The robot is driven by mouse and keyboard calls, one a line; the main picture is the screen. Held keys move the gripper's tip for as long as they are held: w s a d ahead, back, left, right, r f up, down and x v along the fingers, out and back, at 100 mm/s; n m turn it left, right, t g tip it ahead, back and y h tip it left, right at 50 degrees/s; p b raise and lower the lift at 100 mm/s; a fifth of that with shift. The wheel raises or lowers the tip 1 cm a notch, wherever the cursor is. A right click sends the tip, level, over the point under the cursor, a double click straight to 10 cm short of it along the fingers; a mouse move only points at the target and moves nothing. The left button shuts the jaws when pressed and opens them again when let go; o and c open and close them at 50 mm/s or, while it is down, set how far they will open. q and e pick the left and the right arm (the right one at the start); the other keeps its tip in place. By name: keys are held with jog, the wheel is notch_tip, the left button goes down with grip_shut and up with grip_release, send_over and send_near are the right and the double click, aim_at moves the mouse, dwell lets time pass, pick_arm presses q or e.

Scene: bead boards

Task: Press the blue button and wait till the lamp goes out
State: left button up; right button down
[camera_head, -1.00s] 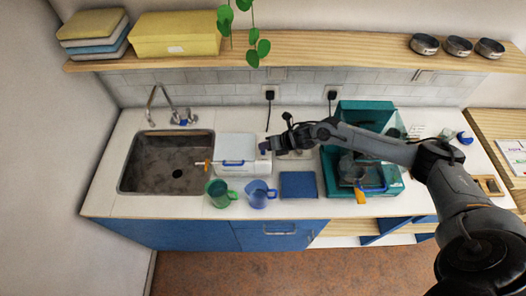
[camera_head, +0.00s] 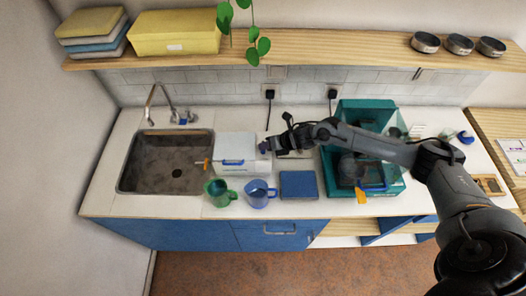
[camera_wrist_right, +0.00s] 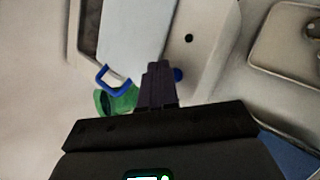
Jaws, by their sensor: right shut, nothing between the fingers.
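A white box-shaped appliance (camera_head: 235,147) with a blue handle stands on the counter right of the sink. In the right wrist view, its side panel carries a small blue button (camera_wrist_right: 179,75) and a dark round spot (camera_wrist_right: 189,38), possibly the lamp, with no glow showing. My right gripper (camera_head: 264,147) is at the appliance's right side. Its shut, empty fingers (camera_wrist_right: 157,70) show right beside the blue button and partly cover it; I cannot tell if they touch or press it. My left gripper is not in view.
A green jug (camera_head: 219,194) and a blue jug (camera_head: 258,195) stand in front of the appliance, with a dark blue square (camera_head: 298,186) beside them. A teal open case (camera_head: 333,165) stands under my right forearm. The sink (camera_head: 150,165) is at the left.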

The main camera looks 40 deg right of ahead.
aim_at(265, 153)
jog(key=shift+f+b, duration=0.35)
jog(key=shift+f, duration=0.15)
dwell(0.7)
jog(key=shift+r, duration=0.1)
jog(key=shift+r+p, duration=0.5)
jog(key=shift+r, duration=0.2)
jog(key=shift+r, duration=0.2)
notch_tip(265, 153, up, 5)
jog(key=p, duration=0.3)
jog(key=shift+f, duration=0.15)
dwell(0.9)
